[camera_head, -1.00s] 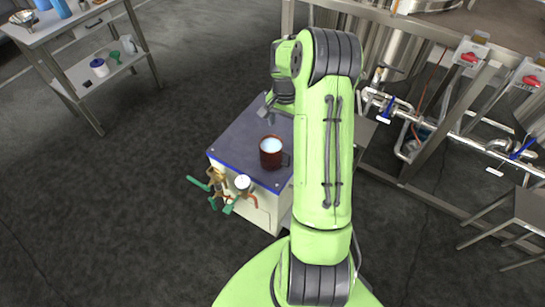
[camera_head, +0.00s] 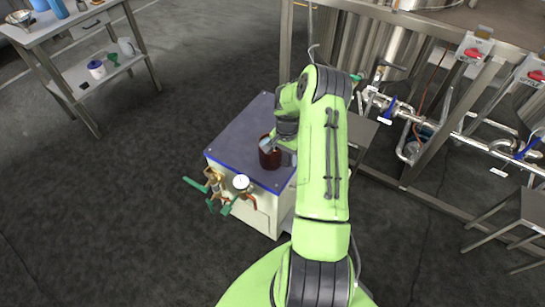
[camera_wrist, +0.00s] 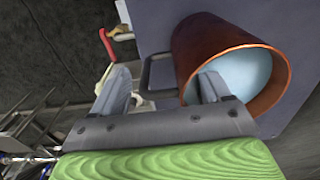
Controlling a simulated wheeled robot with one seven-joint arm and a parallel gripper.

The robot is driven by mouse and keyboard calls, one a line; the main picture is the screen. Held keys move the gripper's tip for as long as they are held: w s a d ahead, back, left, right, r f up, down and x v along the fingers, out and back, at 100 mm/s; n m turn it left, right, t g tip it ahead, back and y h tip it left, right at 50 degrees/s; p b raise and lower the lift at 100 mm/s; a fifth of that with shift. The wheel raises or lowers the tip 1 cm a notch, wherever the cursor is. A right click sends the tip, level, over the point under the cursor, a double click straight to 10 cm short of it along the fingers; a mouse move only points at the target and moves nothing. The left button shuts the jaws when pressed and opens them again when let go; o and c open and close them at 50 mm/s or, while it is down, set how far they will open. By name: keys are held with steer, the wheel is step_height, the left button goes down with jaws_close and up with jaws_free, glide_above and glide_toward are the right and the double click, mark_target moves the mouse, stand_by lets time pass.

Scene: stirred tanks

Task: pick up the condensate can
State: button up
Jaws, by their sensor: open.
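The condensate can (camera_head: 269,160) is a dark red-brown, mug-like vessel with a pale inside. It stands on the grey top of a small white cabinet (camera_head: 232,137). My gripper (camera_head: 274,144) is right at the can and partly covers its mouth in the head view. In the wrist view, the can (camera_wrist: 198,42) is at the right and its dark loop handle (camera_wrist: 146,75) lies between the open fingers of my gripper (camera_wrist: 165,80). The right finger overlaps the can's mouth; I cannot tell whether it is inside or touching. The left finger is beyond the handle.
Valves with green handles (camera_head: 210,190) and a gauge (camera_head: 241,183) stick out from the cabinet's front. Steel pipework (camera_head: 460,135) and a tank frame stand at the right. A steel table (camera_head: 62,30) is at the far left. The floor at left is clear.

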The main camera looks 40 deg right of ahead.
jaws_close()
stand_by(0.4)
steer(key=shift+r, duration=0.1)
